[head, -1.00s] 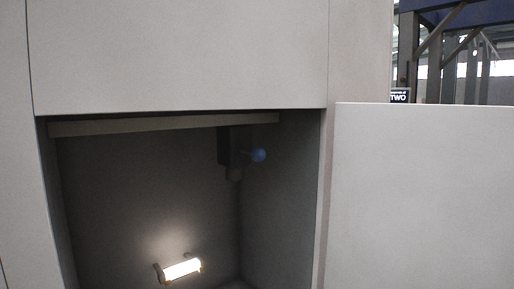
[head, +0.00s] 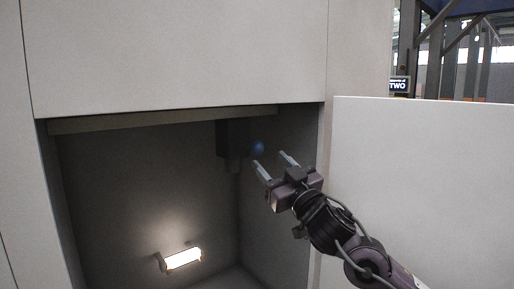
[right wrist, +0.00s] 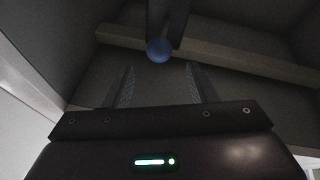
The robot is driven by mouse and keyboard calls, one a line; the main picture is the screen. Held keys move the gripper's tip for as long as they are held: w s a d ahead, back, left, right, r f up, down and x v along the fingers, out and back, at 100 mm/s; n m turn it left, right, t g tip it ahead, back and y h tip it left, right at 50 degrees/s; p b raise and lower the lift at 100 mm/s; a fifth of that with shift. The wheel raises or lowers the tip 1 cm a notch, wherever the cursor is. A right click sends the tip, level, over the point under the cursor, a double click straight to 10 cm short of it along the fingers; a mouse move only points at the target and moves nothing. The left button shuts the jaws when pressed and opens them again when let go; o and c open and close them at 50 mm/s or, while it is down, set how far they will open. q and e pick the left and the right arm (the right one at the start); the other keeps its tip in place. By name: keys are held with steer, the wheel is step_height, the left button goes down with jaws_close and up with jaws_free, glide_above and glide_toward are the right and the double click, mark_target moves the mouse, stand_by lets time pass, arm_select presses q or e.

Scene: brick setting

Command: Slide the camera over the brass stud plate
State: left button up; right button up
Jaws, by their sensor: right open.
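A dark box-shaped body (head: 232,137) hangs high inside the recess, with a short stub below it and a blue ball knob (head: 258,148) on its right side; it looks like the camera. My right gripper (head: 271,160) is open and empty, its fingers pointing up and left toward the knob. In the right wrist view the blue knob (right wrist: 159,50) appears just beyond and between the fingertips (right wrist: 160,68), with the dark body (right wrist: 168,18) behind it. I see no contact. I cannot make out a brass stud plate. My left gripper is not in view.
A pale beam (head: 160,121) crosses the top of the recess and also shows in the right wrist view (right wrist: 235,58). A lit tube lamp (head: 183,259) is low on the back wall. A pale panel (head: 425,190) stands at the right. The recess's middle is clear.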

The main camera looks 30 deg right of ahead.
mark_target(261, 150)
steer(key=p+x, duration=0.3)
steer(key=x, duration=0.3)
steer(key=shift+d+p, duration=0.15)
steer(key=shift+p, duration=0.15)
steer(key=shift+w+r+p, duration=0.1)
steer(key=shift+w+p, duration=0.35)
steer(key=shift+w, duration=0.4)
jaws_close()
